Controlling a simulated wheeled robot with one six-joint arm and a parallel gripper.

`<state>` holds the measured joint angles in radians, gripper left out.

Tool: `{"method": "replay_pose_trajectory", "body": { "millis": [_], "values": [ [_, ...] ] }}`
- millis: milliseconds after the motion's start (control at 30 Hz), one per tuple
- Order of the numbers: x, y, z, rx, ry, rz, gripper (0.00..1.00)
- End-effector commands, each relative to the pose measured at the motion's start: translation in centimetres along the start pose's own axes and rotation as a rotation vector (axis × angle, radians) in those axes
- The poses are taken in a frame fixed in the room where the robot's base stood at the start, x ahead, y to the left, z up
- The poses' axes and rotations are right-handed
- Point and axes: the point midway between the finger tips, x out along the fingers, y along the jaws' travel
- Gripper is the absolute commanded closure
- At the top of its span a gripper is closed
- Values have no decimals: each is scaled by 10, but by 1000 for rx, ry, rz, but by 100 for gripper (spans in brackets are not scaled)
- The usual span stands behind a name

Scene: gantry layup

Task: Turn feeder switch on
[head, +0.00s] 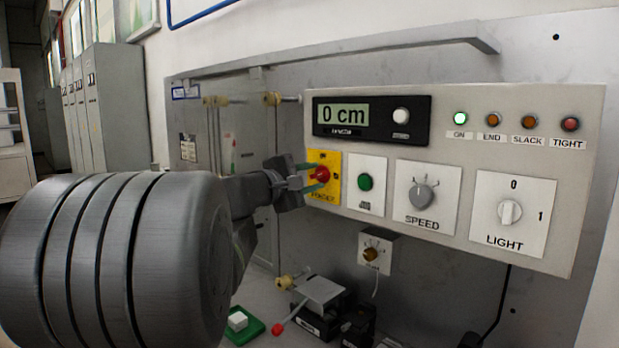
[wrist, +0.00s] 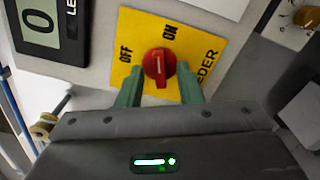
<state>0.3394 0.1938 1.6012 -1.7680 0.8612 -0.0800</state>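The feeder switch is a red rotary knob (head: 319,174) on a yellow plate (head: 324,157); the knob also shows in the wrist view (wrist: 160,67). In the wrist view its handle runs up and down, and its white mark appears to point up towards the word ON rather than OFF. My gripper (head: 312,178) is at the plate. Its two green fingers (wrist: 160,88) stand one on each side of the knob, apart from its narrow handle. Whether they touch the knob's rim is unclear. The ON lamp (head: 460,118) glows green.
To the right of the feeder plate are a green button (head: 365,182), the speed dial (head: 423,196) and the light switch (head: 509,212). Above is a display (head: 371,116) reading 0 cm. A small box with a knob (head: 376,253) hangs below the panel.

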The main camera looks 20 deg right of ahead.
Motion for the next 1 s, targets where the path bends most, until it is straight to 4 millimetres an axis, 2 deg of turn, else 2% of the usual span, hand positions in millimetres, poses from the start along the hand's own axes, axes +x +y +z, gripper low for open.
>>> {"method": "replay_pose_trajectory", "body": {
  "millis": [67,200,233,533,1000],
  "values": [
    [0,0,0,0,0,0,69],
    [0,0,0,0,0,0,97],
    [0,0,0,0,0,0,100],
    [0,-4,-2,37,0,1,100],
    [0,-5,-2,309,0,1,100]
  ]
}}
